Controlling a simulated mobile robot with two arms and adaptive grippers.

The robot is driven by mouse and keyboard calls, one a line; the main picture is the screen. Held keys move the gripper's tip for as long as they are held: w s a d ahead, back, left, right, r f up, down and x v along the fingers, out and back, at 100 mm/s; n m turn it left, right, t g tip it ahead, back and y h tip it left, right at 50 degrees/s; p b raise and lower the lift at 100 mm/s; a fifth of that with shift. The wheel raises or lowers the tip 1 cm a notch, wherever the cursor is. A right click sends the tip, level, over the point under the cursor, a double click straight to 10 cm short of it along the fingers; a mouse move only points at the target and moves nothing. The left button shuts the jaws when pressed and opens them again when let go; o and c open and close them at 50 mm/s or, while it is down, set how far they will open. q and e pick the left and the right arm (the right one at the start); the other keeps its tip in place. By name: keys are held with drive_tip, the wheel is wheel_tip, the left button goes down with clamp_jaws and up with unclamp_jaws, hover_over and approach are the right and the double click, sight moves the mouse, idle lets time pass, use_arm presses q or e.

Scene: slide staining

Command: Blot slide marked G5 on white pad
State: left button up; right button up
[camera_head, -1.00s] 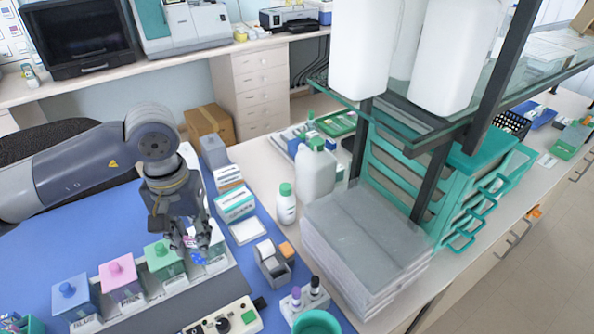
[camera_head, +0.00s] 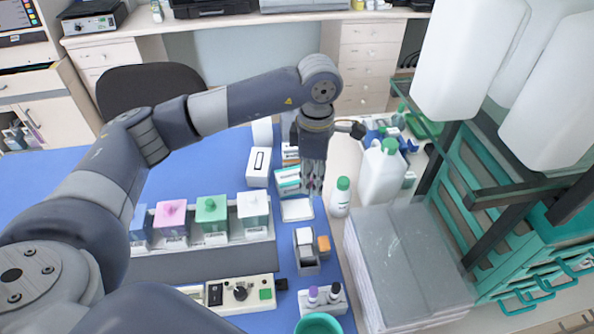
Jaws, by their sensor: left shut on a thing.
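My left gripper (camera_head: 313,187) is just above and beyond the right end of the white pad (camera_head: 297,209), pointing down. Its fingers are shut on a slide, of which almost nothing shows between the fingertips; no G5 mark can be read. The white pad is a small flat square on the blue mat, with nothing seen lying on it. I cannot tell whether the slide touches anything. My right gripper is not in view.
Staining jars with blue, pink, green (camera_head: 211,209) and white (camera_head: 253,208) lids stand in a row at left. A white bottle with a green cap (camera_head: 340,198) stands close right of the gripper. Boxes (camera_head: 288,181) stand behind the pad; a small dispenser (camera_head: 306,250) stands in front.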

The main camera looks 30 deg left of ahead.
use_arm(q)
drive_tip(key=n, duration=0.4)
drive_tip(key=shift+w+a+f+n+p, duration=0.2)
drive_tip(key=shift+w+a+n+p, duration=0.1)
drive_tip(key=shift+w, duration=0.05)
drive_tip(key=a+f+n+p, duration=0.1)
drive_tip(key=a+f+n, duration=0.1)
drive_tip(key=n, duration=0.9)
drive_tip(key=w+a+f+n+p, duration=0.1)
drive_tip(key=a+f+n+p, duration=0.1)
drive_tip(key=n, duration=1)
drive_tip(key=shift+w+a, duration=0.3)
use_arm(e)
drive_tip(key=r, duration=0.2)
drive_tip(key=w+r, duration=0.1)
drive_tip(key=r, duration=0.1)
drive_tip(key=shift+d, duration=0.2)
use_arm(q)
drive_tip(key=shift+f+b, duration=1.35)
drive_tip(key=shift+f, duration=0.6)
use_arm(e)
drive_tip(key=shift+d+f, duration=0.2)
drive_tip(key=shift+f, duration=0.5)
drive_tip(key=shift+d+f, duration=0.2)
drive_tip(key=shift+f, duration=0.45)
use_arm(q)
drive_tip(key=shift+f, duration=0.3)
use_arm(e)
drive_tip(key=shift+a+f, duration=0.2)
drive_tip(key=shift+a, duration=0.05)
